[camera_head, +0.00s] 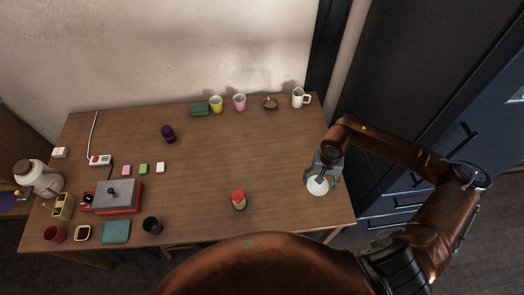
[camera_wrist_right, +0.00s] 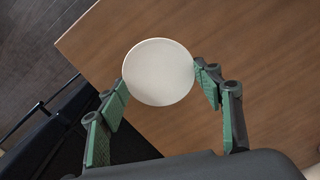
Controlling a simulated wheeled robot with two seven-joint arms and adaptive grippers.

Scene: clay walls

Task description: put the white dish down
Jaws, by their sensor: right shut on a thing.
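The white dish (camera_head: 318,186) is a small round plate at the right end of the wooden table in the head view. In the right wrist view the dish (camera_wrist_right: 158,72) is between the green-padded fingers of my right gripper (camera_wrist_right: 163,90). My right gripper (camera_head: 322,176) is shut on the dish, over the table near its right edge. I cannot tell from these frames how far the dish is above the tabletop. My left gripper is not in view.
The table (camera_head: 280,150) is bare around the dish. A red-topped jar (camera_head: 239,200) stands to the left. A white mug (camera_head: 299,97), a small brown bowl (camera_head: 270,103) and a pink cup (camera_head: 239,102) stand along the back. Dark cabinets (camera_head: 400,195) are on the right.

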